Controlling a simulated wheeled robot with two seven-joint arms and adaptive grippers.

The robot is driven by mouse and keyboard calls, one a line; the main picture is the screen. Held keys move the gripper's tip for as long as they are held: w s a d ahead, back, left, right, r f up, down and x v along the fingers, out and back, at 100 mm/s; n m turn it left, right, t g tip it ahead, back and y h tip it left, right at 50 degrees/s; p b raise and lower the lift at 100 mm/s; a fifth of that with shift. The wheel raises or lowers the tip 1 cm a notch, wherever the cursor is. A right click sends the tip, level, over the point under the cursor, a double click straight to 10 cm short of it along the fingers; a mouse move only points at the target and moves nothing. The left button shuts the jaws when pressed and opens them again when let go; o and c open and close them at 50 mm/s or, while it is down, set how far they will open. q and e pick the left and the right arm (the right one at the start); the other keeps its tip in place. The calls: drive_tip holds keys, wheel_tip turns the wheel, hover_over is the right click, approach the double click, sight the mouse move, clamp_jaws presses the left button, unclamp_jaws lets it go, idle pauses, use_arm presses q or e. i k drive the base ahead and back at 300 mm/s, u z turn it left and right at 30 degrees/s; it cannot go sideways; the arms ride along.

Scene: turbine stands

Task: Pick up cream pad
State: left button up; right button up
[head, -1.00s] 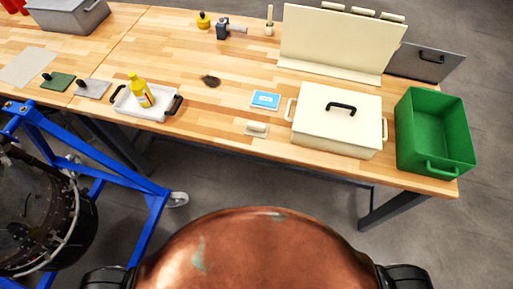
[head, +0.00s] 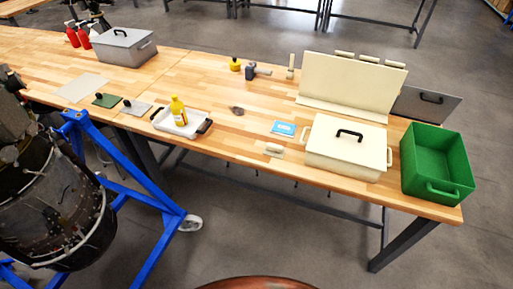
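A small cream pad (head: 274,150) lies flat near the front edge of the wooden workbench (head: 225,150). It is in front of a blue-and-white packet (head: 283,128) and just left of a cream lidded box (head: 346,151). A light block or grip seems to sit on top of it, but it is too small to tell clearly. Neither of my grippers is in the head view, and nothing touches the pad.
A green bin (head: 437,165) stands at the bench's right end. A white tray (head: 182,124) holds a yellow bottle (head: 178,108). A green pad (head: 107,100) and a grey pad (head: 136,107) lie further left. A blue wheeled stand (head: 150,195) is on the floor at left.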

sight(271, 150)
drive_tip(key=u, duration=0.45)
drive_tip(key=i, duration=0.45)
drive_tip(key=u, duration=0.25)
